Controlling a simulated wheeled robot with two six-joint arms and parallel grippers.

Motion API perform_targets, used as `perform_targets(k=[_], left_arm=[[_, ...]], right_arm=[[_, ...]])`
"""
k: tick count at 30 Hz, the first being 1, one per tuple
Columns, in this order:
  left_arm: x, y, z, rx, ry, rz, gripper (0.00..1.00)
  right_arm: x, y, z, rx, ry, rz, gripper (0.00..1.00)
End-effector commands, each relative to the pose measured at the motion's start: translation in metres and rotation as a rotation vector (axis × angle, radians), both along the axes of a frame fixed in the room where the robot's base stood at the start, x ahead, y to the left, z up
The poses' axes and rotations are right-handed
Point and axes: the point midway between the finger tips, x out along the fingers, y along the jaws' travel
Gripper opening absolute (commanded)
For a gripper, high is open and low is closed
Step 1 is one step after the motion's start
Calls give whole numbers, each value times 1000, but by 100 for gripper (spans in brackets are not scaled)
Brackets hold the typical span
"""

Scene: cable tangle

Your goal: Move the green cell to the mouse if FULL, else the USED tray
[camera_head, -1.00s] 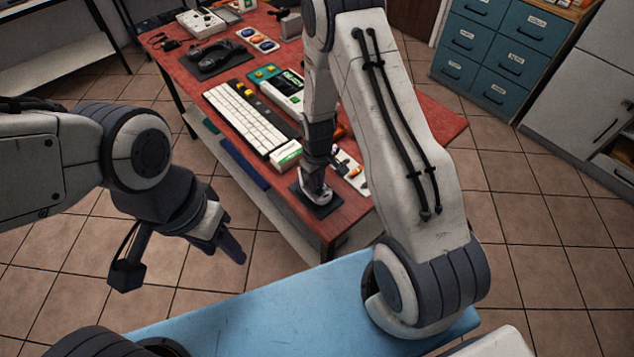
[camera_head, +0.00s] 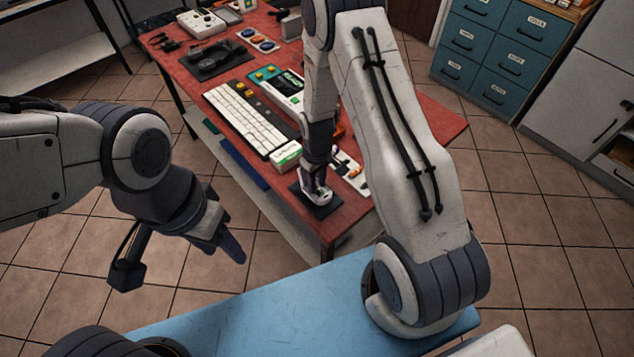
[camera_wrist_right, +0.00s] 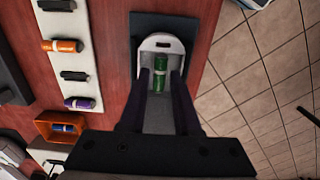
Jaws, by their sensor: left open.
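The green cell (camera_wrist_right: 161,72) lies in the open bay of the white mouse (camera_wrist_right: 152,45), which sits on a dark mat (camera_wrist_right: 206,28) at the table's corner. The mouse also shows in the head view (camera_head: 322,196). My right gripper (camera_wrist_right: 162,82) is over the mouse, one finger on each side of the cell, with small gaps showing beside it. My left gripper (camera_head: 236,245) is open and empty over the floor. An orange tray (camera_wrist_right: 43,129) holds a blue cell; I cannot read a USED label on it.
A white strip (camera_wrist_right: 67,14) holds several cells left of the mouse. A keyboard (camera_head: 245,115), a small green-and-white box (camera_head: 286,156) and a device with a display (camera_head: 268,75) lie on the red table. The table edge is close beside the mouse.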

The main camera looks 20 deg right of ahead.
Motion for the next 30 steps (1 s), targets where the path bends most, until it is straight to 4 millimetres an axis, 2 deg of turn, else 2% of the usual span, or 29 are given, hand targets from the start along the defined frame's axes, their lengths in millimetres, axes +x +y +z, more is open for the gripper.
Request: perform_targets(k=[18,27,28,30], left_arm=[[0,0,21,0,0,0,50],[0,0,22,0,0,0,50],[0,0,22,0,0,0,50],[0,0,22,0,0,0,50]], right_arm=[[0,0,27,0,0,0,31],[0,0,28,0,0,0,31],[0,0,28,0,0,0,35],[0,0,28,0,0,0,62]])
